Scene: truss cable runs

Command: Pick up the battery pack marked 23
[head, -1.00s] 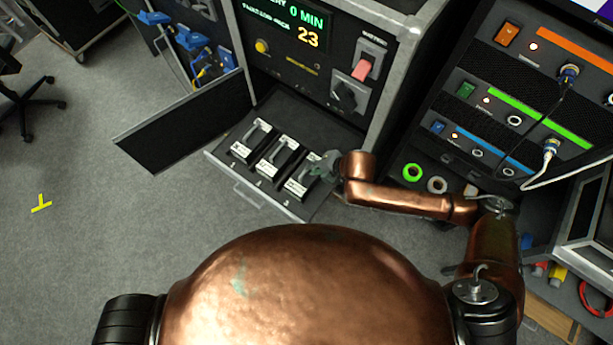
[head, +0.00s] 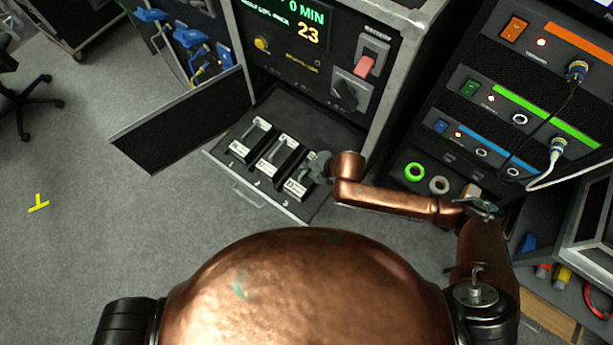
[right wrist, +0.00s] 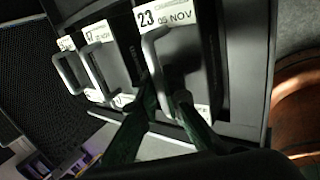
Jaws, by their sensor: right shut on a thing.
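The battery pack marked 23 (right wrist: 168,17) fills the middle of the right wrist view, with a "05 NOV" label and a grey loop handle. In the head view it appears to be the rightmost pack (head: 296,187) in the open drawer (head: 225,165). My right gripper (right wrist: 166,93) is shut on this pack's handle, its green fingers at the handle's lower part. In the head view my right gripper (head: 319,166) reaches over the pack from the right and partly hides it. The pack appears still seated in the drawer. My left gripper is not in view.
Two more handled packs, a middle one (head: 277,157) and a left one (head: 249,141), sit beside it. An open black door panel (head: 180,120) stands left of the drawer. The cabinet (head: 330,50) rises behind, showing 23. A cabled rack (head: 520,100) is at right.

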